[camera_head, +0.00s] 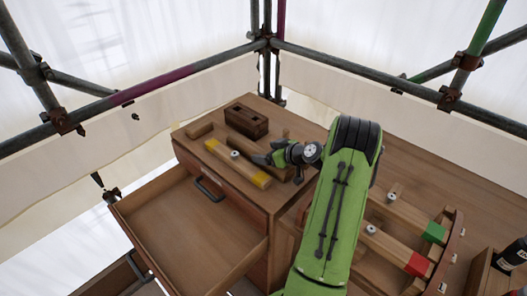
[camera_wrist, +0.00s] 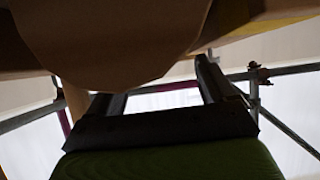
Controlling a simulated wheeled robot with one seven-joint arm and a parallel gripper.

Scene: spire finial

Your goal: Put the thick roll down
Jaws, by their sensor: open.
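My gripper (camera_head: 264,158) is low over the top of the wooden cabinet, beside a long wooden bar with yellow ends (camera_head: 222,160). Its jaws are open, with nothing seen between them. In the wrist view a large tan piece with a rounded end (camera_wrist: 110,45) is close, above and left of the fingers; it looks like the thick roll. In the head view a tan piece (camera_head: 281,174) shows just under my gripper, partly hidden by it; I cannot tell if it is the same roll.
A dark brown block with holes (camera_head: 246,121) stands behind the bar. The drawer (camera_head: 185,232) is pulled out and empty. Bars with green (camera_head: 434,233) and red (camera_head: 418,265) ends lie in a wooden rack at right. A dark bottle (camera_head: 512,255) stands at far right. Scaffold poles surround the place.

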